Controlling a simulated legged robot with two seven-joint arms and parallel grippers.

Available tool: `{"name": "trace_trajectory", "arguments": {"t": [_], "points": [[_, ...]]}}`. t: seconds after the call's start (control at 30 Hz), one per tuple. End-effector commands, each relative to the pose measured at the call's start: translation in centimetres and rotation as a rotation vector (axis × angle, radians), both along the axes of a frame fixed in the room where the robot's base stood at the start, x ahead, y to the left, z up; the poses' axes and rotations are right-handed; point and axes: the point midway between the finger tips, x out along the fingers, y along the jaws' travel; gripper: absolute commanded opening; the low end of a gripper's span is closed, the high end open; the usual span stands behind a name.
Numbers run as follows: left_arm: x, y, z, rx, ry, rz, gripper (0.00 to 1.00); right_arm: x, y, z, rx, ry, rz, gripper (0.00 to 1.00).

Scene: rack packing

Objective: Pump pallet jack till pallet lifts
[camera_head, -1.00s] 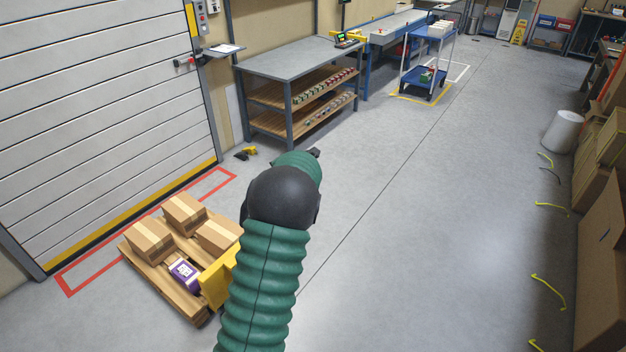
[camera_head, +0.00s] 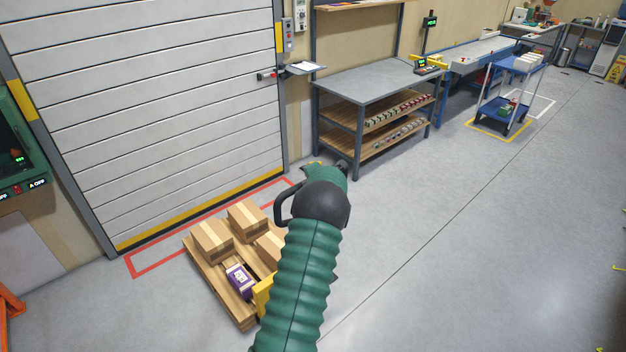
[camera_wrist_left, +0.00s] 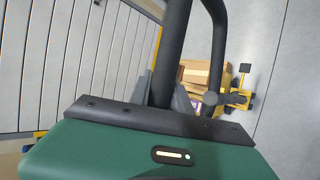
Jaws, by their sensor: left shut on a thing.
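The pallet jack shows as a yellow body (camera_head: 262,297) at the pallet's near side, largely hidden behind my green arm. Its black loop handle (camera_head: 284,206) shows left of my arm's black joint. In the left wrist view, my left gripper (camera_wrist_left: 164,92) is shut on a black bar of the handle (camera_wrist_left: 173,45). A second bar curves on the right. The wooden pallet (camera_head: 215,287) stands by the shutter door and bears cardboard boxes (camera_head: 212,240) and a purple-and-white package (camera_head: 240,280). Whether the pallet is clear of the floor cannot be told. My right gripper is not in view.
A white shutter door (camera_head: 150,120) is behind the pallet, with a red floor outline (camera_head: 135,265) in front. A grey workbench (camera_head: 370,82) with shelves stands beyond. A blue cart (camera_head: 507,105) is at the far right. The floor at right is clear.

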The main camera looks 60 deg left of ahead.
Motion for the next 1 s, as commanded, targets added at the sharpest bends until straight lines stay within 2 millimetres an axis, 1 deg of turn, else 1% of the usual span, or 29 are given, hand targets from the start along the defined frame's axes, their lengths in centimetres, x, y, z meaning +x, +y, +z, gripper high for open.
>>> {"name": "trace_trajectory", "arguments": {"t": [0.03, 0.13, 0.17, 0.3, 0.33, 0.57, 0.67, 0.73, 0.83, 1.0], "points": [[-0.3, -0.2, -1.0, -0.014, 0.007, 0.003, 0.0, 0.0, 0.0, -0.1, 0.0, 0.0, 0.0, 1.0], [-0.3, -0.3, -1.0, -0.014, 0.007, 0.003, 0.0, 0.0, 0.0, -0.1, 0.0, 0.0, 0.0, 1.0], [-0.3, -0.3, -1.0, -0.014, 0.007, 0.003, 0.25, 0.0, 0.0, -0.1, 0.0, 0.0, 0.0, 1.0], [-0.2, -0.2, -0.8, -0.012, 0.005, 0.003, 0.43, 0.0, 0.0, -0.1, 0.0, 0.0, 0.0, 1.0], [-0.2, -0.2, -0.8, -0.011, 0.005, 0.003, 0.45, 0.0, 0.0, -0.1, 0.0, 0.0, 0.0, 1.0], [-0.2, -0.2, -0.3, -0.005, 0.003, 0.002, 0.45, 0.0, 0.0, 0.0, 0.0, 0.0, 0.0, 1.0], [-0.2, -0.5, 0.0, -0.003, 0.003, 0.001, 0.45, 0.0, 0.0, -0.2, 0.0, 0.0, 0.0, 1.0], [-0.3, -1.1, 0.4, -0.001, 0.001, 0.001, 0.45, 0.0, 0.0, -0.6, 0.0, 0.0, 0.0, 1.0], [-0.7, -2.7, 1.3, -0.003, 0.0, -0.001, 0.45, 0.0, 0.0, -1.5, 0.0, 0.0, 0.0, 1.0], [-1.7, -6.7, 4.3, -0.005, -0.001, 0.0, 0.45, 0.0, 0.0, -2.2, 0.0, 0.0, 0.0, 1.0]]}}
